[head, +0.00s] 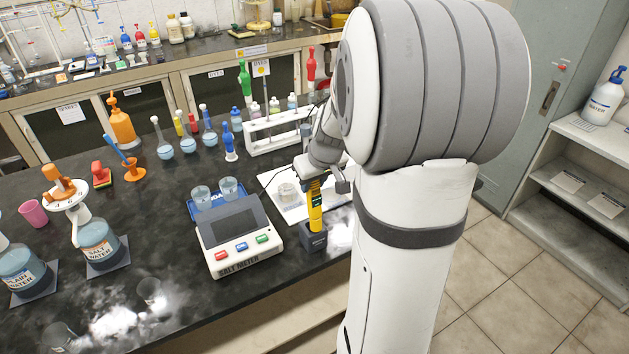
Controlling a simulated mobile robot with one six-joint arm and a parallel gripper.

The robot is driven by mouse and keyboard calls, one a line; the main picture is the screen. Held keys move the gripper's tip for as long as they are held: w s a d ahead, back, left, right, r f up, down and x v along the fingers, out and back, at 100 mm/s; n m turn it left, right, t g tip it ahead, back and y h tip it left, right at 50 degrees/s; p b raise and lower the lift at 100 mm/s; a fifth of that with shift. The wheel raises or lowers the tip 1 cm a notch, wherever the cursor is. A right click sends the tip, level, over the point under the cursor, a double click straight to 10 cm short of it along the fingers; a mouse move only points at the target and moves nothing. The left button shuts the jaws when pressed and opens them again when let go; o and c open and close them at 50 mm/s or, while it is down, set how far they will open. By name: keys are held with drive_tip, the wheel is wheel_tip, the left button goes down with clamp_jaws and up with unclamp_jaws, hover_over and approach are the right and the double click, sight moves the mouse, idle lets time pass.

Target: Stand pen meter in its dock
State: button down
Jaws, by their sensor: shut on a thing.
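The yellow pen meter (315,208) stands upright in the head view, with a dark part near its top. My gripper (315,180) is around its upper end and shut on it. The pen's lower end is at the small dark dock (314,238) on the bench, right of the salt meter. It looks in or just above the dock's opening; I cannot tell how deep it sits. My arm hides part of the area behind and right of the gripper.
The salt meter (235,235) stands just left of the dock, with two beakers (216,192) behind it. A white rack (270,137) holds bottles farther back. A white mat (288,200) lies behind the dock. The dock is near the bench's front edge.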

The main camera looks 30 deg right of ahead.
drive_tip(key=shift+w, duration=0.8)
drive_tip(key=shift+f, duration=0.15)
idle(0.5)
drive_tip(key=shift+f+b, duration=2.3)
drive_tip(key=shift+b, duration=0.3)
drive_tip(key=c, duration=1)
unclamp_jaws()
drive_tip(key=shift+o, duration=0.3)
drive_tip(key=o, duration=0.4)
drive_tip(key=shift+r+p, duration=1.7)
drive_tip(key=shift+r, duration=1.3)
